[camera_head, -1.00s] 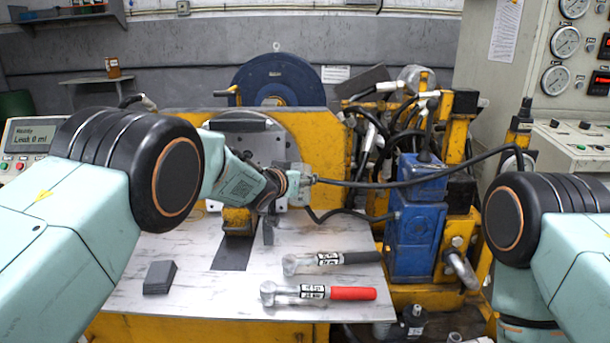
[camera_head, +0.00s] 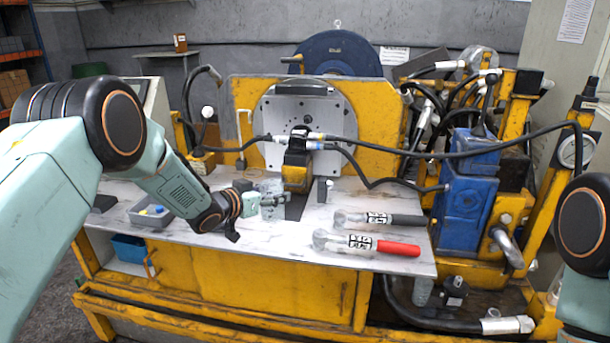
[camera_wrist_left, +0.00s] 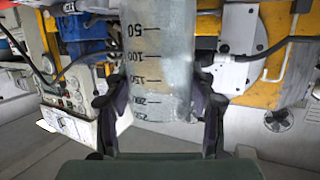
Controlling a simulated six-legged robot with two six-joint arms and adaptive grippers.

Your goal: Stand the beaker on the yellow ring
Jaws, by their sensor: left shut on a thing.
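A clear beaker (camera_wrist_left: 160,55) with black graduation marks stands between the two fingers of my left gripper (camera_wrist_left: 165,110) in the left wrist view. In the head view the left gripper (camera_head: 266,200) is shut on the beaker (camera_head: 271,187), over the white table top in front of the machine. The beaker is faint there and partly covered by the fingers, so its height above the table is unclear. I cannot make out a yellow ring in either view. My right gripper is out of view; only part of that arm shows at the right edge.
A grey tray (camera_head: 137,217) with small blue and yellow things is at left. A yellow block (camera_head: 296,176) and black hoses stand behind the gripper.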

